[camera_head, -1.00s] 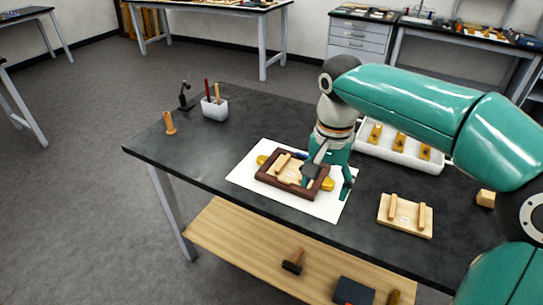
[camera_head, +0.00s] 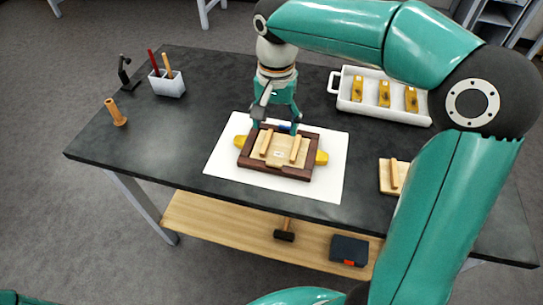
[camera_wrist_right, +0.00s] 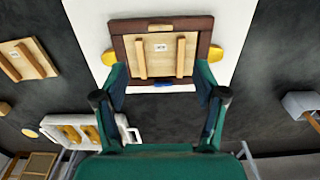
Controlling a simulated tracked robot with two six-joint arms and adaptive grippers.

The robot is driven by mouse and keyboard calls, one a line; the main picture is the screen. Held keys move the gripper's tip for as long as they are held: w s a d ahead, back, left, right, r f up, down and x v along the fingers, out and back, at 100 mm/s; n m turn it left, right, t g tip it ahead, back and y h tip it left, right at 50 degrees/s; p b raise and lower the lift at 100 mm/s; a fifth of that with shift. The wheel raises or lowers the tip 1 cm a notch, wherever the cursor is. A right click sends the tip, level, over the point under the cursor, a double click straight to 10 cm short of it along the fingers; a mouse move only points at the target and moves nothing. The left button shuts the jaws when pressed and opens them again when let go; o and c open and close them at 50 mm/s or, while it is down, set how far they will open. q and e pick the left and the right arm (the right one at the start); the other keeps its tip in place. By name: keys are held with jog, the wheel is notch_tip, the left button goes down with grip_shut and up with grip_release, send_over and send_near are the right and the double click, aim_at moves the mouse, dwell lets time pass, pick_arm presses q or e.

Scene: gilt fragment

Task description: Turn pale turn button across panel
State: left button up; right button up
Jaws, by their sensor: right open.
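A dark brown wooden frame (camera_head: 272,172) lies on a white sheet (camera_head: 222,160) and holds a pale panel (camera_head: 280,152) with two battens. In the right wrist view a short pale wooden bar (camera_wrist_right: 168,27), seemingly the turn button, lies along the rail farthest from my gripper. A small blue piece (camera_wrist_right: 165,84) is at the opposite rail, between my fingers; it also shows in the head view (camera_head: 285,127). My right gripper (camera_head: 275,126) is open and empty, pointing down at the frame's back edge. Whether its fingers touch the frame, I cannot tell. My left gripper is out of view.
Yellow pieces (camera_head: 321,158) stick out at the frame's sides. A white tray (camera_head: 345,104) with several yellow blocks stands at the back right. Another battened panel (camera_head: 387,178) lies to the right.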

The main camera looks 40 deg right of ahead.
aim_at(274, 163)
notch_tip(274, 163, down, 13)
jog(key=shift+a, duration=0.1)
jog(key=shift+c, duration=0.2)
jog(key=c, duration=1.1)
